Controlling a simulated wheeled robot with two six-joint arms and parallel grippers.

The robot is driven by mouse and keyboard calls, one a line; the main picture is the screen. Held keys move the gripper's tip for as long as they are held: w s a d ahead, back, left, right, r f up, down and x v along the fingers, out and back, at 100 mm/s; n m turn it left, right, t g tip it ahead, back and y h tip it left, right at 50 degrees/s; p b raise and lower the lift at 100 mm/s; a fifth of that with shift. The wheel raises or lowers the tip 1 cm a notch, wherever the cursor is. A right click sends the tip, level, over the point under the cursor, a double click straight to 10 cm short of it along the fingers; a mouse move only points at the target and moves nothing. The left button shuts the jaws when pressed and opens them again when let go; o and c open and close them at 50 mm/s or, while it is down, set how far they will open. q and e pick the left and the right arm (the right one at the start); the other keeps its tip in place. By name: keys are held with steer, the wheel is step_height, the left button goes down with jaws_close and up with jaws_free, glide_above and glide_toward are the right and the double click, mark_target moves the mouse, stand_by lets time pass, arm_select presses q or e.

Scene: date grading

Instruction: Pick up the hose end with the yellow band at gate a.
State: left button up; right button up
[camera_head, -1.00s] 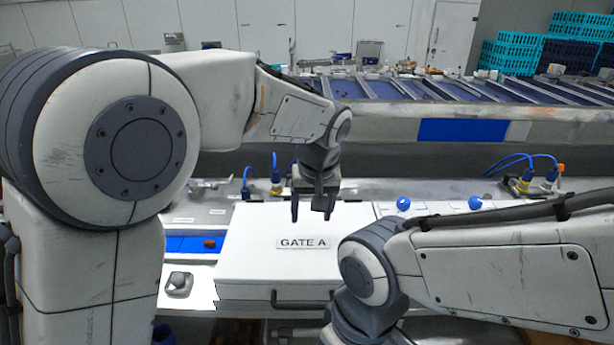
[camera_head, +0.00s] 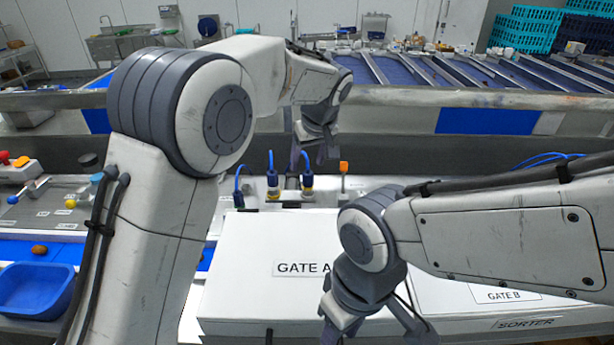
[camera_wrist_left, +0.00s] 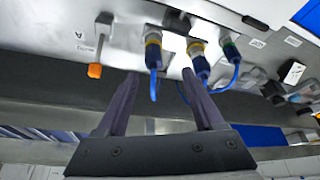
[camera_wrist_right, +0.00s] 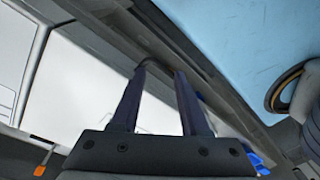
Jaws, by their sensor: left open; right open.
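At the back of the white GATE A box (camera_head: 245,250), blue hose ends stand in a row. Two, the right one (camera_head: 307,184) and the middle one (camera_head: 272,186), show yellow; the left one (camera_head: 239,198) looks plain blue here. In the left wrist view, the hose end nearest the orange lever (camera_wrist_left: 152,52) and the middle one (camera_wrist_left: 200,66) show yellow bands; the third (camera_wrist_left: 231,50) shows green. My left gripper (camera_head: 308,163) is open and empty, just above and behind the right hose end. My right gripper (camera_head: 382,330) is open and empty, low over the boxes' front.
An orange-tipped lever (camera_head: 343,168) stands right of the hose ends. A GATE B box (camera_head: 500,294) lies to the right. A blue tray (camera_head: 38,290) and a panel with coloured knobs (camera_head: 60,195) are at left. A dark rail and conveyor (camera_head: 400,72) run behind.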

mark_target(306, 174)
arm_select(q)
steer(key=b+x, duration=0.1)
steer(key=x, duration=0.3)
steer(key=shift+w+d+f+b, duration=0.1)
steer(key=shift+d+f+b, duration=0.1)
steer(key=shift+b, duration=0.15)
steer(key=shift+d+b+x, duration=0.15)
steer(key=shift+b+x, duration=0.25)
steer(key=shift+x, duration=1)
steer(key=shift+d+b+x, duration=0.15)
steer(key=shift+b+x, duration=0.2)
steer(key=shift+x, duration=1.05)
steer(key=shift+w, duration=0.15)
steer(key=shift+r, duration=0.1)
steer(key=shift+c, duration=0.3)
jaws_close()
